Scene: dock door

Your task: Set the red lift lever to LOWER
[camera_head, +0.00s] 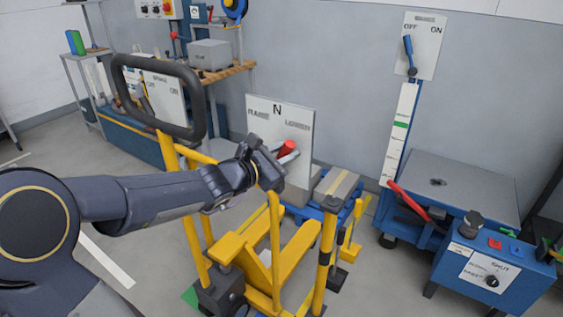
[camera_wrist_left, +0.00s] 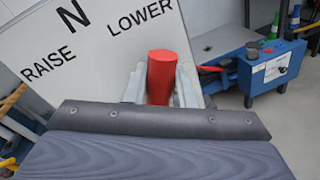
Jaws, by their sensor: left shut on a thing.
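The red lift lever (camera_head: 288,148) stands out in front of a pale panel (camera_head: 264,115) marked RAISE, N and LOWER. Its red end shows just below the word LOWER in the head view. In the left wrist view the red lever (camera_wrist_left: 161,76) is between the two grey fingers, below LOWER and to the right of N. My left gripper (camera_head: 282,157) is shut on it. The lever's pivot is hidden behind my gripper, so its exact setting is hard to tell. My right gripper is not in view.
A yellow pallet truck (camera_head: 285,262) with a black loop handle (camera_head: 158,62) stands below and beside my left arm. A blue lift table (camera_head: 455,190) with a red-handled lever and a control box (camera_head: 490,265) is at right. An OFF/ON switch panel (camera_head: 424,45) is on the wall.

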